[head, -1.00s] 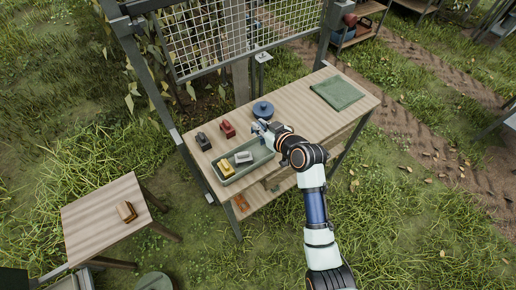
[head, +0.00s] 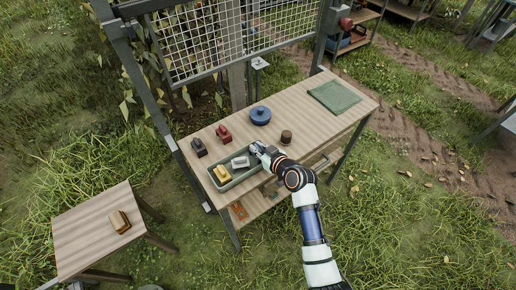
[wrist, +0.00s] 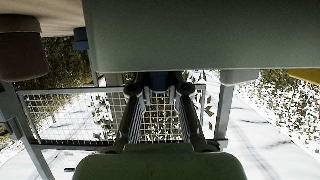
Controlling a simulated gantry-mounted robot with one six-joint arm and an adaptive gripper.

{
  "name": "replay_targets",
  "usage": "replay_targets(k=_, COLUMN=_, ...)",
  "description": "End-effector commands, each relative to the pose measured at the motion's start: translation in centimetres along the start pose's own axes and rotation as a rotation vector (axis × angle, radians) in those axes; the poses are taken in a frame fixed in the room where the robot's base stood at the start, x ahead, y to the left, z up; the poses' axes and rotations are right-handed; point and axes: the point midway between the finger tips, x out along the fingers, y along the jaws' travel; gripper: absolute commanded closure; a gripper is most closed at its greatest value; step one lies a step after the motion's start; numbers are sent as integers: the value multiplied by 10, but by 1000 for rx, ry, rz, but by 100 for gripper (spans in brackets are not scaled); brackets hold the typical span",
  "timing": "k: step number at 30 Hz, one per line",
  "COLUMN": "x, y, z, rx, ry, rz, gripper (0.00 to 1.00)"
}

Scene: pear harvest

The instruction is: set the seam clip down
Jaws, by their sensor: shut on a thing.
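My gripper (head: 257,149) is at the right end of a green tray (head: 238,182) on the wooden workbench. In the wrist view its two fingers (wrist: 158,88) are closed about a small dark blue thing (wrist: 157,79), which I take for the seam clip. The fingertips hide most of it, and I cannot make it out in the head view. The tray's pale green wall (wrist: 180,40) fills the upper middle of the wrist view, close to the fingertips. A yellow thing (head: 222,173) and a grey thing (head: 240,162) lie in the tray, left of my gripper.
Behind the tray stand a black thing (head: 199,147), a red thing (head: 223,134) and a blue lidded pot (head: 260,116). A brown jar (head: 286,137) is right of my gripper. A green cloth (head: 334,96) lies far right. Bare bench lies between jar and cloth.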

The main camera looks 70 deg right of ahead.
Motion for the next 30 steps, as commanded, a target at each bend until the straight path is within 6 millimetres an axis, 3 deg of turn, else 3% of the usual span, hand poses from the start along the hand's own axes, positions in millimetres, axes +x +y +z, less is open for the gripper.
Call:
replay_targets(k=1, x=1, y=0, z=3, rx=0, ry=0, rz=0, gripper=100)
replay_targets(k=2, x=1, y=0, z=2, rx=0, ry=0, rz=0, gripper=82)
replay_targets(k=6, x=1, y=0, z=2, rx=0, ry=0, rz=0, gripper=60)
replay_targets(k=17, x=-4, y=0, z=-3, rx=1, ry=0, rz=0, gripper=60)
replay_targets(k=30, x=-102, y=1, z=-3, rx=3, ry=0, rz=2, gripper=60)
